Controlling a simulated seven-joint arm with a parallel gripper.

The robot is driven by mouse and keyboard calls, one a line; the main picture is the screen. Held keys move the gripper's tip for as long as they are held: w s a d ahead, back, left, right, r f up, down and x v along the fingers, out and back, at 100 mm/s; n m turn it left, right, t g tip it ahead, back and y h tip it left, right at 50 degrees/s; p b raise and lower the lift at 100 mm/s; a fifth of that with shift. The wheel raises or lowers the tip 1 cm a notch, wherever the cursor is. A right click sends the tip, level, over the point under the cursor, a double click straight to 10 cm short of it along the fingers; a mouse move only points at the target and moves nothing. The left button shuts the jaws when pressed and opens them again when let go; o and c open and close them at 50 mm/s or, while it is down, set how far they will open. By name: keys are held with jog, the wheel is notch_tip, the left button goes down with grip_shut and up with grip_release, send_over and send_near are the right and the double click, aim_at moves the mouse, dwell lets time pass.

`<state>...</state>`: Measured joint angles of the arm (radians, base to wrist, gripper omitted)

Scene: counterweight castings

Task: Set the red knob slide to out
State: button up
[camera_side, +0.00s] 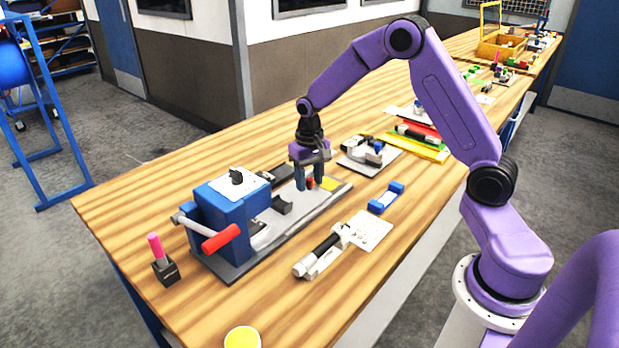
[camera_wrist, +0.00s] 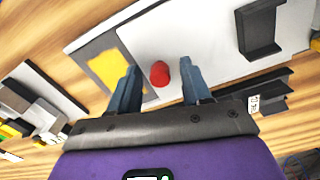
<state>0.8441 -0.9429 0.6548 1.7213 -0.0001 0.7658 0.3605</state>
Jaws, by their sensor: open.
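The red knob (camera_wrist: 160,73) shows in the wrist view as a small red rounded piece on a light grey plate (camera_wrist: 205,40). In the side view the red knob (camera_side: 310,183) sits low between my fingers. My gripper (camera_side: 310,186) is open above the plate, pointing down. In the wrist view my gripper (camera_wrist: 158,80) has one blue finger on each side of the knob, with a gap on both sides. A yellow patch (camera_wrist: 108,68) lies on the plate left of the knob. Any slot or position marking of the slide cannot be made out.
A blue machine block (camera_side: 222,215) with a red-handled lever stands left on the same base. A black bracket (camera_wrist: 258,30) stands on the plate. A blue piece (camera_side: 386,197) and a black-handled clamp (camera_side: 322,252) lie nearby. The front table area is mostly clear.

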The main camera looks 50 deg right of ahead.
jog(key=shift+c, duration=0.3)
grip_shut()
jog(key=d, duration=0.8)
jog(key=shift+d+r, duration=0.1)
jog(key=shift+o, duration=0.3)
grip_release()
jog(key=shift+d, duration=0.1)
notch_tip(320, 180, up, 17)
jog(key=shift+r, duration=0.2)
jog(key=shift+a, duration=0.25)
